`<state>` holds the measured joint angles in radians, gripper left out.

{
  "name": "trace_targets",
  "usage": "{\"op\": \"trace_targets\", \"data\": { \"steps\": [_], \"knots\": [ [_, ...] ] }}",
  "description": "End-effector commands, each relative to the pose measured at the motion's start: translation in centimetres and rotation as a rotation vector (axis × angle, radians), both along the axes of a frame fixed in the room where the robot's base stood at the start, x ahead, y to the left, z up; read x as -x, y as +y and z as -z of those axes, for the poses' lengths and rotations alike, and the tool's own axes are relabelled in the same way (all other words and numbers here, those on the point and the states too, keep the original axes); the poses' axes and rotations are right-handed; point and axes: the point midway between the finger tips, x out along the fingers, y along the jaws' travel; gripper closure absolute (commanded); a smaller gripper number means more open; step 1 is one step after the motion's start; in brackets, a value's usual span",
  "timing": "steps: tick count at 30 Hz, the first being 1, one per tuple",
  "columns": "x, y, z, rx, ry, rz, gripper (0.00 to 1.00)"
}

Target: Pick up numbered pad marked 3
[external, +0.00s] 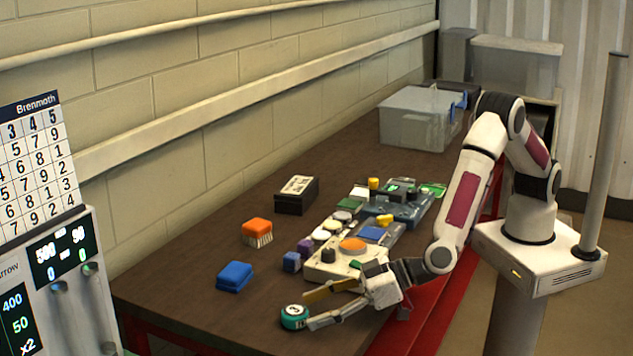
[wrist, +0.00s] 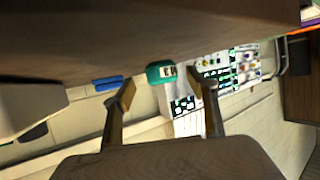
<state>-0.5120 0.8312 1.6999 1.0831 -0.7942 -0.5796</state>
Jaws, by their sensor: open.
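The numbered pad marked 3 (external: 294,318) is a small teal rounded piece with a white label on top. It sits near the front edge of the table in the external view. It also shows in the wrist view (wrist: 158,72), between and just past my fingertips. My gripper (external: 309,311) is open and low over the table, with its fingers pointing at the pad and the fingertips close to it. In the wrist view my gripper (wrist: 161,92) shows both fingers spread with nothing held. I cannot tell whether a finger touches the pad.
A blue block (external: 235,276), an orange brush (external: 257,231) and a black box (external: 296,195) stand farther back on the table. A cluttered panel of coloured parts (external: 335,266) lies behind my gripper. A clear bin (external: 416,120) is at the far end. Bare table (external: 180,285) is at left.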

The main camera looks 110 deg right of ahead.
Motion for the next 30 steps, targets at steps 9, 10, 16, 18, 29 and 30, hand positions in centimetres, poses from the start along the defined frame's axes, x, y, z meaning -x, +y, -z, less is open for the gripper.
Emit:
{"op": "trace_targets", "data": {
  "steps": [9, 10, 16, 18, 29, 30],
  "knots": [
    [-2.6, -0.4, 1.2, -0.001, 0.0, 0.0, 0.42],
    [-2.7, -0.4, 1.2, -0.001, 0.0, 0.0, 0.42],
    [-3.0, -0.5, 1.4, -0.001, 0.0, 0.0, 0.42],
    [-3.0, -0.5, 1.4, -0.001, 0.0, 0.0, 0.42],
    [-3.0, -0.5, 1.3, -0.001, 0.0, 0.0, 0.47],
    [-3.0, -0.5, 1.3, -0.001, 0.0, 0.0, 0.58]
  ]
}}
